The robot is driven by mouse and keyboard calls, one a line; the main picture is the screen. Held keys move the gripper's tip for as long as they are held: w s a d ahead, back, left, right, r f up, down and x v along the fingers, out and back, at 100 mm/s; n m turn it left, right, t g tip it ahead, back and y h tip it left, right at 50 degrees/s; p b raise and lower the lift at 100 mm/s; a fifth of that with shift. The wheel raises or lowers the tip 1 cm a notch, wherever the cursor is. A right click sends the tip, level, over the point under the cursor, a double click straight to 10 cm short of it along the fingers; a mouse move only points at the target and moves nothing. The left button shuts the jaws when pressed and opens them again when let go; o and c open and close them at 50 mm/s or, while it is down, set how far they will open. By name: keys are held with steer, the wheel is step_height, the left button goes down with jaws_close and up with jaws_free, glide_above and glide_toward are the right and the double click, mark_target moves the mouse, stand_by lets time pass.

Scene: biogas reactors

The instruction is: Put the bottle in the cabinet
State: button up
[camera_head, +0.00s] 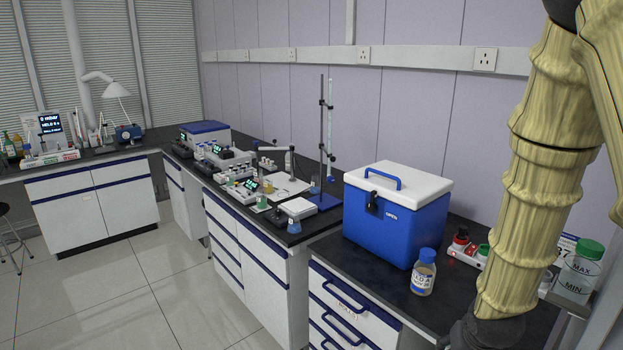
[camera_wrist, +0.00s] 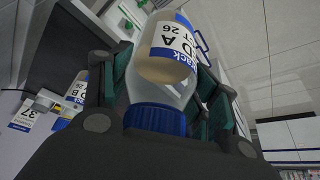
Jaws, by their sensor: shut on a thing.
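My gripper (camera_wrist: 165,85) is shut on a bottle (camera_wrist: 165,55) in the wrist view. It has a blue cap (camera_wrist: 155,118), clear shoulders and a white and blue label that reads partly "D A" and "26". The teal finger pads lie on both sides of it. In the head view my arm comes down at the right, and its dark end is cut off by the bottom edge, so the fingers are hidden there. Another blue-capped bottle (camera_head: 423,275) with tan contents stands upright on the counter, apart from my arm. No open cabinet shows.
A blue cooler box (camera_head: 385,225) with a white closed lid stands on the dark counter, above white drawers (camera_head: 345,310). A green-capped bottle (camera_head: 578,272) and a small rack (camera_head: 465,250) are at right. A "D B" bottle (camera_wrist: 76,92) shows in the wrist view. The floor (camera_head: 150,290) is clear.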

steer(key=shift+w+a+f, duration=0.1)
steer(key=shift+a+f, duration=0.1)
steer(key=shift+f, duration=0.2)
steer(key=w+a+f+n+y, duration=0.1)
steer(key=a+f+n, duration=0.1)
steer(key=a+f, duration=1.1)
steer(key=shift+w+a+n, duration=0.15)
steer(key=shift+a+n, duration=0.05)
steer(key=shift+n, duration=0.1)
steer(key=shift+w+a+f, duration=0.1)
steer(key=shift+a, duration=0.05)
